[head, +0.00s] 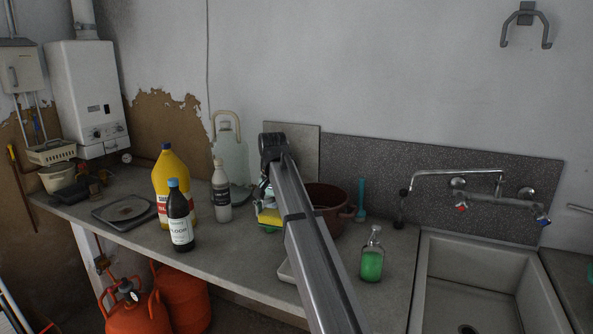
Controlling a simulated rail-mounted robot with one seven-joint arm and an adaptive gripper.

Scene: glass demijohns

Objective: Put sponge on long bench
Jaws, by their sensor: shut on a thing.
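A yellow sponge with a green side (269,216) is held in my gripper (264,203) above the bench, just left of my arm. My gripper is shut on the sponge; my arm hides part of the gripper. The long bench (240,257) is a grey worktop along the wall, running from the left corner to the sink. Whether the sponge touches the bench top cannot be told from this view.
A yellow bottle (170,183), dark bottle (180,218) and white bottle (221,192) stand left of the gripper. A brown pot (333,208) and green soap bottle (372,262) stand right of it. The sink (480,290) is far right. Bare bench shows at front left.

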